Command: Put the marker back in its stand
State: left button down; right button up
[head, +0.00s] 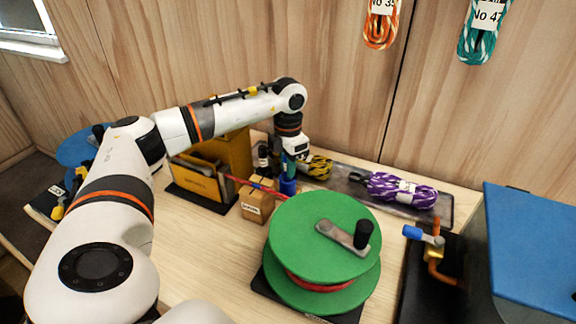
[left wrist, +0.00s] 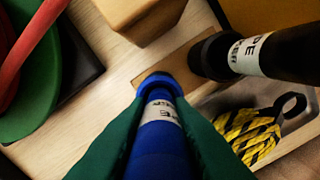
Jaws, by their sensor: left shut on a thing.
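My left gripper (head: 289,168) points down, its green fingers closed on a blue marker (head: 288,187) behind the green spool. In the left wrist view the blue marker (left wrist: 160,110) has a white label and sits between both fingers. Its far end overlaps a flat wooden strip (left wrist: 146,77), which looks like the stand; I cannot tell whether it touches or enters it. A black marker (left wrist: 270,52) with a white label stands at the strip's other end; it also shows in the head view (head: 263,157). My right gripper is not in view.
A green spool (head: 318,230) with red rope stands in front, a small labelled box (head: 257,206) beside the marker. A yellow card holder (head: 236,152) is left. Yellow-black rope (head: 318,167) and purple rope (head: 402,190) lie on a grey tray (head: 445,210). A blue-topped block (head: 535,245) stands right.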

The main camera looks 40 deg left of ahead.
pick_arm(q)
jog(key=shift+f, duration=0.4)
jog(key=shift+f, duration=0.15)
jog(key=c, duration=1.3)
grip_release()
notch_tip(320, 180, up, 12)
jog(key=shift+r+b, duration=0.2)
jog(key=shift+b, duration=0.45)
jog(key=shift+f, duration=0.1)
